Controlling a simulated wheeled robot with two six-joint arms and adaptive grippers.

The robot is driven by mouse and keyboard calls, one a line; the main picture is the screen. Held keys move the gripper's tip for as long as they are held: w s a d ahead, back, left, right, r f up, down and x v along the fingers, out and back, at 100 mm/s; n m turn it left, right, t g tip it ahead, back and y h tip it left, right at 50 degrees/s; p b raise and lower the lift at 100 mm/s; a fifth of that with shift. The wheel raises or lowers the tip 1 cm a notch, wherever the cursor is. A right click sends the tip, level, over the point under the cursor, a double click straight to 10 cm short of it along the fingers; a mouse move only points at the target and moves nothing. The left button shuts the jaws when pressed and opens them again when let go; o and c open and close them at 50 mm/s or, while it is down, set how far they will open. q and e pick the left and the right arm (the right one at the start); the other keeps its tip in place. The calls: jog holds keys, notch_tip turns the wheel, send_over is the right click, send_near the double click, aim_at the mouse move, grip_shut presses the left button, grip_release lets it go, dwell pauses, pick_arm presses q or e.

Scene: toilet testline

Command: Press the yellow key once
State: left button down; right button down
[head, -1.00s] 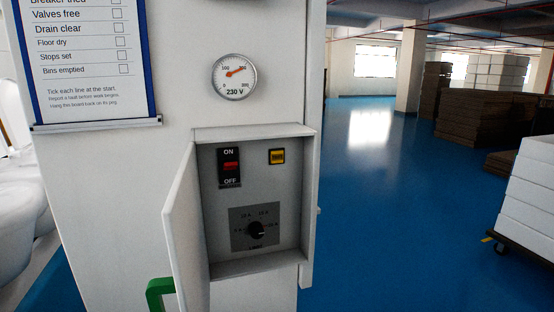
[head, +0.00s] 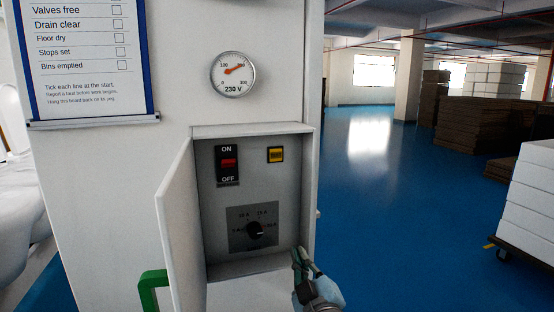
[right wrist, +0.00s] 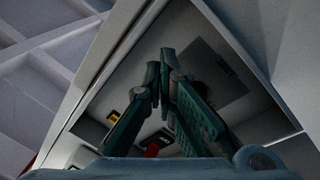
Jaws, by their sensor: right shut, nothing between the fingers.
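The yellow key (head: 276,154) is a small square button in a dark frame, at the upper right inside the open wall box. It also shows in the right wrist view (right wrist: 112,117), partly beside my fingers. My right gripper (head: 298,254) is at the box's lower right edge in the head view, below the key and apart from it. Its green fingers (right wrist: 165,62) point into the box in the right wrist view; they are shut and empty. My left gripper is not in view.
The box (head: 300,200) also holds a red ON/OFF switch (head: 228,165) and a black dial (head: 255,230). Its door (head: 180,225) stands open to the left, with a green handle (head: 150,290) nearby. A gauge (head: 233,74) is above. Open blue floor lies to the right.

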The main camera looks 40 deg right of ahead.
aim_at(276, 155)
jog(key=s+a+r+n+t+y, duration=0.1)
jog(key=a+r+n+t+y, duration=0.1)
jog(key=r, duration=0.8)
jog(key=s+a+r+n+t+y, duration=0.1)
jog(key=r+n+t, duration=0.4)
jog(key=r, duration=0.5)
jog(key=shift+a+r+n+t+y, duration=0.3)
jog(key=shift+a+r+t+y, duration=0.1)
jog(key=shift+a+t+y, duration=0.5)
jog(key=shift+d, duration=0.15)
jog(key=w+d+b, duration=0.1)
jog(key=w+d, duration=0.2)
jog(key=w, duration=0.5)
jog(key=shift+w, duration=0.15)
jog(key=shift+f, duration=0.1)
jog(key=shift+w+d+b, duration=0.1)
jog(key=shift+w+b, duration=0.25)
jog(key=shift+w, duration=0.1)
